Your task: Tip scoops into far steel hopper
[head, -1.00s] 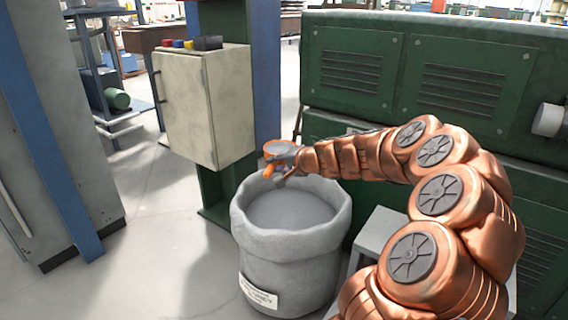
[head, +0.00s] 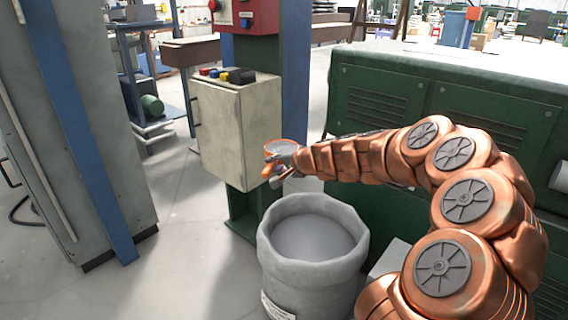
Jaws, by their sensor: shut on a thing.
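My gripper (head: 279,162) is at the end of the copper-coloured arm, small in the head view. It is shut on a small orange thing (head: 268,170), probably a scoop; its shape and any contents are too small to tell. The gripper is above and slightly left of the middle of a grey, open-topped sack (head: 312,270). The sack has a rolled rim and holds grey material (head: 310,238). I cannot pick out a steel hopper for certain.
A cream cabinet (head: 235,130) stands behind the gripper, beside a blue post (head: 295,75). A green machine housing (head: 380,105) fills the right behind my arm. A grey cabinet (head: 75,140) stands at left. Open floor (head: 190,220) lies left of the sack.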

